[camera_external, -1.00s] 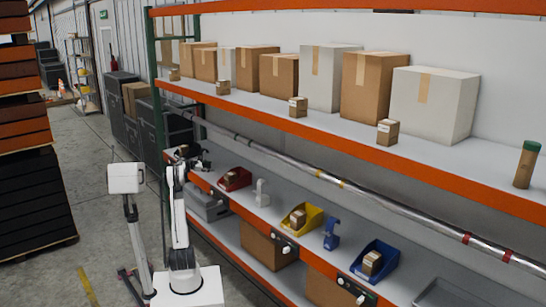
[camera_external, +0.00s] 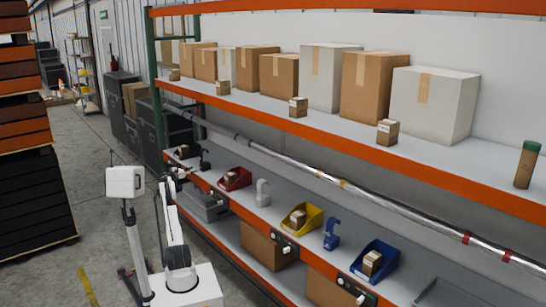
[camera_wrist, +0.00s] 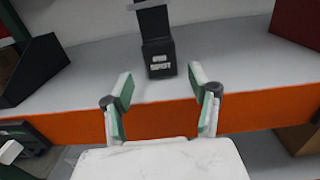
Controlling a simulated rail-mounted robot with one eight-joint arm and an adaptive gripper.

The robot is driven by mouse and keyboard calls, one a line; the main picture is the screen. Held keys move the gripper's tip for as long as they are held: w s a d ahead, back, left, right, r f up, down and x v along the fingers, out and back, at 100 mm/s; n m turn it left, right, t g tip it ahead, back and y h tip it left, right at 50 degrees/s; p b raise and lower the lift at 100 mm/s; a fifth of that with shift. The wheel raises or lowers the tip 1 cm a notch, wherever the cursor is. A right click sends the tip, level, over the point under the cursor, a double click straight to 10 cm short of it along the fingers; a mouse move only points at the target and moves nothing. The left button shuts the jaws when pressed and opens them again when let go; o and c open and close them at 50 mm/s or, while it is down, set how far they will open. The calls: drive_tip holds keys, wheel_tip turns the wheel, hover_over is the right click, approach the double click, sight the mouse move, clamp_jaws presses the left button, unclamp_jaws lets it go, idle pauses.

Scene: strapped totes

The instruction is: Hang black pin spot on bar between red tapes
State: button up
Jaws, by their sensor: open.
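The black pin spot (camera_wrist: 159,58) stands on the grey middle shelf; its top is cut off in the wrist view. In the external view, the black pin spot (camera_external: 205,161) is small, near the shelf's far end. My gripper (camera_wrist: 162,84) is open and empty, its green-padded fingers apart in front of the pin spot and not around it. In the external view, my gripper (camera_external: 178,172) is at the shelf's front edge, its fingers too small to make out. The silver bar (camera_external: 400,209) runs above this shelf. Two red tapes (camera_external: 467,238) (camera_external: 507,255) mark its near right part.
A black bin (camera_wrist: 40,70) is left of the pin spot; a red bin (camera_external: 235,179) is to its right. White (camera_external: 262,193) and blue (camera_external: 332,234) fixtures stand farther along. The orange shelf edge (camera_wrist: 165,119) lies below my fingers.

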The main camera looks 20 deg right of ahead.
sight(201, 163)
drive_tip(key=p+x, duration=0.1)
drive_tip(key=x, duration=0.9)
drive_tip(key=shift+w+d, duration=0.1)
drive_tip(key=shift+d, duration=0.15)
drive_tip(key=c, duration=1.1)
drive_tip(key=shift+c, duration=0.2)
drive_tip(key=shift+r, duration=0.2)
drive_tip(key=shift+r+p, duration=0.9)
drive_tip(key=shift+r, duration=0.4)
drive_tip(key=shift+a, duration=0.1)
drive_tip(key=b+v, duration=0.1)
drive_tip(key=v, duration=1.3)
drive_tip(key=shift+b, duration=0.35)
